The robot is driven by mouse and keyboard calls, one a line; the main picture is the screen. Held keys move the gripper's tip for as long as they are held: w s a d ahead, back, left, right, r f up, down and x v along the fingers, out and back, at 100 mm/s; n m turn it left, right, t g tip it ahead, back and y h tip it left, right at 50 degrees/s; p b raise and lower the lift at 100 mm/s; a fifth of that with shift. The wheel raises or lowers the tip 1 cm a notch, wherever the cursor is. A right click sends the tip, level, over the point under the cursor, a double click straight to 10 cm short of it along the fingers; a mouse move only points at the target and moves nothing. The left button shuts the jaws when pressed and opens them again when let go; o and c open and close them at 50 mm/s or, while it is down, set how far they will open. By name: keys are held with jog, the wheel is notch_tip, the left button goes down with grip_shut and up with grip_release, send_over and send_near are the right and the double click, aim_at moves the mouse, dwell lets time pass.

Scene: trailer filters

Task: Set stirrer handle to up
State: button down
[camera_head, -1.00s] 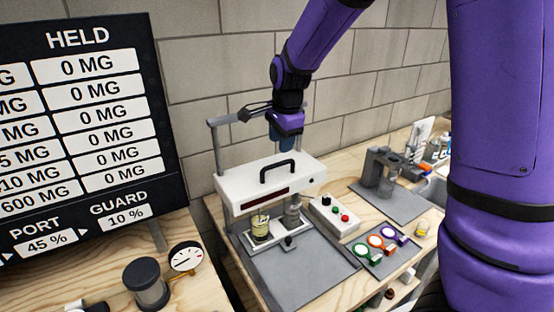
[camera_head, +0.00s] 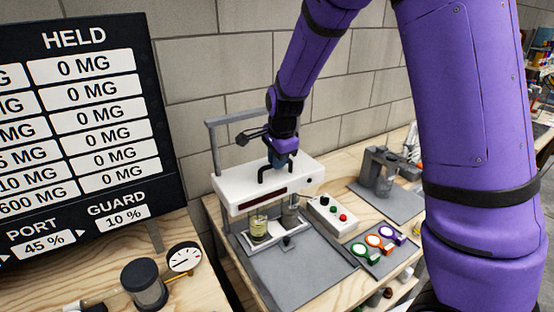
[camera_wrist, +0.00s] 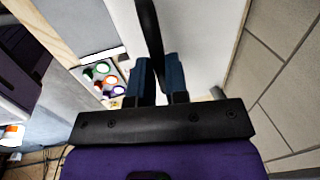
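The stirrer handle (camera_head: 268,171) is a black U-shaped bar on top of the stirrer's white head (camera_head: 245,190), which sits above the jars. My gripper (camera_head: 276,163) is directly over the handle, pointing down. In the wrist view the black handle (camera_wrist: 150,35) runs between the two blue fingers of my gripper (camera_wrist: 160,78). The fingers stand apart, one on each side of the bar, and do not look closed on it. The fingertips partly hide the right end of the handle in the head view.
Under the head stand a yellowish jar (camera_head: 258,229) and a grey jar (camera_head: 290,214) on a grey base plate (camera_head: 290,270). To the right are a button box (camera_head: 332,216), coloured rings (camera_head: 374,241) and a grey stand (camera_head: 383,172). A grey post frame (camera_head: 213,150) rises at the left rear.

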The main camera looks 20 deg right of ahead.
notch_tip(320, 180, up, 12)
jog(key=shift+w, duration=0.15)
dwell(0.3)
jog(key=c, duration=1.1)
grip_release()
jog(key=shift+f, duration=0.1)
jog(key=r, duration=0.3)
jog(key=s+r, duration=0.1)
jog(key=r, duration=0.3)
jog(key=s+r, duration=0.1)
jog(key=r, duration=0.2)
jog(key=shift+s+d+r, duration=0.15)
jog(key=shift+d+r, duration=0.1)
jog(key=shift+r, duration=0.05)
jog(key=s+d+n+t, duration=0.1)
jog(key=s+d+n, duration=0.1)
jog(key=s+n, duration=0.3)
jog(key=s+d+f+n+t, duration=0.1)
jog(key=s+n, duration=0.4)
jog(key=s, duration=0.9)
jog(key=s+d+n+t, duration=0.1)
jog(key=s+d+n, duration=0.2)
jog(key=s, duration=0.6)
jog(key=shift+s+d+f+n, duration=0.15)
jog(key=shift+s+f+n, duration=0.05)
jog(key=shift+n, duration=0.5)
jog(key=shift+s+d+f+n, duration=0.1)
jog(key=shift+s+f+n, duration=0.1)
jog(key=shift+n, duration=0.5)
